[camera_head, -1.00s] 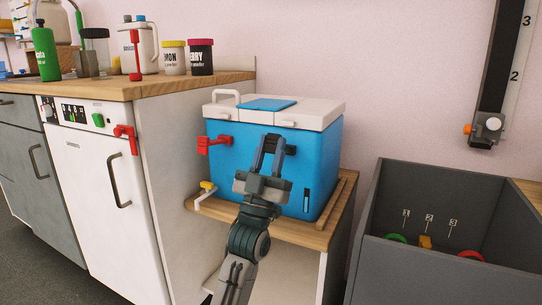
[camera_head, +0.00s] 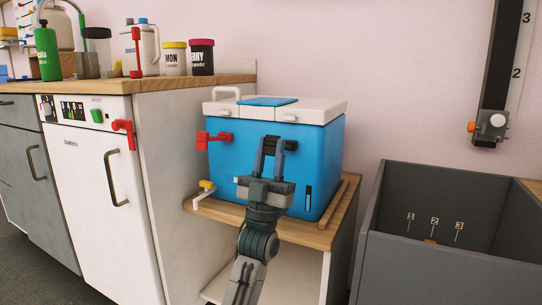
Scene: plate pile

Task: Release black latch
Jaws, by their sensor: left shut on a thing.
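A blue cooler box (camera_head: 230,165) with a white lid (camera_head: 315,109) stands on a low wooden-topped stand. The black latch (camera_head: 292,145) is on its front face, below the lid, and is partly hidden by my fingers. My left gripper (camera_head: 272,147) reaches up from below with its fingers at the latch and is shut on it. A red latch (camera_head: 213,138) sits on the same front to the left, apart from my gripper. My right gripper is not in view.
A yellow-handled tap (camera_head: 206,186) juts out at the cooler's lower left. A white-fronted unit with a red latch (camera_head: 124,127) stands to the left, under a wooden counter (camera_head: 150,85) with jars. A grey bin (camera_head: 430,270) stands at the right.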

